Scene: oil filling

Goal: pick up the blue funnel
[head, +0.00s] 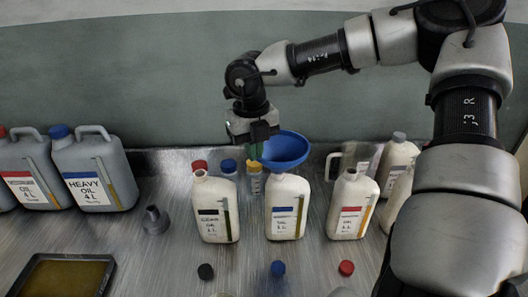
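The blue funnel (286,149) is at the middle white oil bottle (288,203), its wide bowl over the bottle's neck. Its spout is hidden, so I cannot tell whether it sits in the neck or is held just above. My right gripper (257,143) points down at the left rim of the funnel, with green finger parts showing. The fingers are close to or touching the rim; their closure is too small and partly hidden to tell. My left gripper is not in view.
Open white bottles stand left (214,207) and right (352,203) of the middle one. Loose black (206,271), blue (278,268) and red (346,268) caps lie in front. Large grey jugs (95,170), a grey funnel (155,221) and a tray (17,284) are at left.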

